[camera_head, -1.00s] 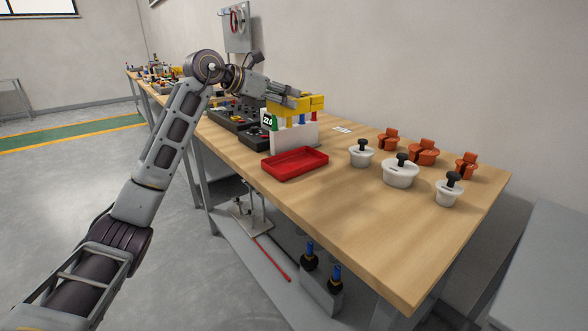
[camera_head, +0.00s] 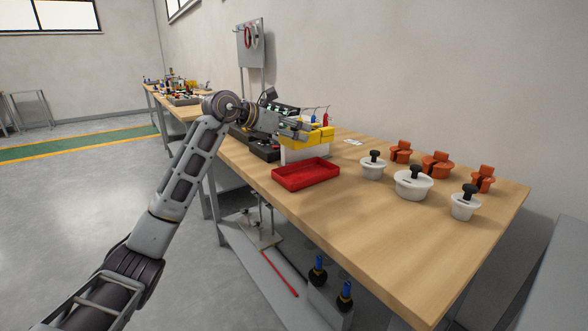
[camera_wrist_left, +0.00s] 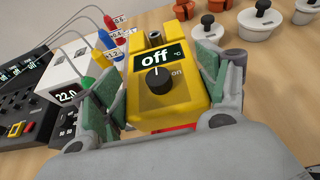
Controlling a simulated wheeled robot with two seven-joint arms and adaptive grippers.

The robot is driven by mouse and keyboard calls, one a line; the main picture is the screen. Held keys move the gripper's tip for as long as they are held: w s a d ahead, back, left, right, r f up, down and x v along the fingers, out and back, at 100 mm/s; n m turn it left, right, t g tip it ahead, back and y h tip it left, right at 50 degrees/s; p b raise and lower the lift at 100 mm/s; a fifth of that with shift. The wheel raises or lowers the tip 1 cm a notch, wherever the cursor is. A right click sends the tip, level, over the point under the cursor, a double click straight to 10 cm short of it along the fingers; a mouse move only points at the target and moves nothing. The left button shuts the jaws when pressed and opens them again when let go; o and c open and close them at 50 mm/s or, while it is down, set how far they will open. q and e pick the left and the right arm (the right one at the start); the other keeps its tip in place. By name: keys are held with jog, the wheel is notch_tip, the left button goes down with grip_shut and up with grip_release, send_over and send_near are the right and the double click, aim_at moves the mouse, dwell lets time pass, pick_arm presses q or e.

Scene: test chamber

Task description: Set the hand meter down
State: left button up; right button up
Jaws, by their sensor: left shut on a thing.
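The hand meter (camera_head: 318,135) is a yellow box with a black knob and a dark display reading "off" in the left wrist view (camera_wrist_left: 160,85). My left gripper (camera_head: 296,132) is shut on it, with green-padded fingers on both sides of its body in the wrist view (camera_wrist_left: 165,95). In the head view the meter overlaps the top of a white box (camera_head: 303,152), behind the red tray (camera_head: 306,182). I cannot tell whether it touches anything below. My right gripper is not in view.
Coloured probes with wires (camera_wrist_left: 108,40) stand by the white box, which reads 22.0 in the wrist view. Black units (camera_head: 264,150) stand left of it. White lidded pots (camera_head: 413,188) and orange pieces (camera_head: 437,165) stand at the right. The front right of the bench (camera_head: 400,250) is clear.

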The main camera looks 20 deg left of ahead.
aim_at(294, 146)
pick_arm(q)
notch_tip(294, 146, down, 5)
jog(key=shift+f+b, duration=0.2)
jog(key=shift+b, duration=0.5)
jog(key=shift+f, duration=0.65)
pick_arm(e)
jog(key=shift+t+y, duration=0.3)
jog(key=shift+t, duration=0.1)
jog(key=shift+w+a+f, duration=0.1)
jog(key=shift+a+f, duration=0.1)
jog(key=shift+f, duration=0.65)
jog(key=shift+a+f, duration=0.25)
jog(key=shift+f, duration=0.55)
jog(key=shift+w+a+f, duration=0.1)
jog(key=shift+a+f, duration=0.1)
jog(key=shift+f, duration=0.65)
pick_arm(q)
jog(key=shift+f, duration=0.35)
notch_tip(294, 146, down, 4)
jog(key=shift+r+b, duration=0.25)
jog(key=shift+b, duration=0.55)
jog(key=shift+f, duration=0.15)
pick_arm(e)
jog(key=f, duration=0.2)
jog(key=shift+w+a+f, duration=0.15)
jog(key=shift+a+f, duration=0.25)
pick_arm(q)
jog(key=shift+f, duration=0.1)
jog(key=o, duration=1.2)
jog(key=shift+o, duration=0.2)
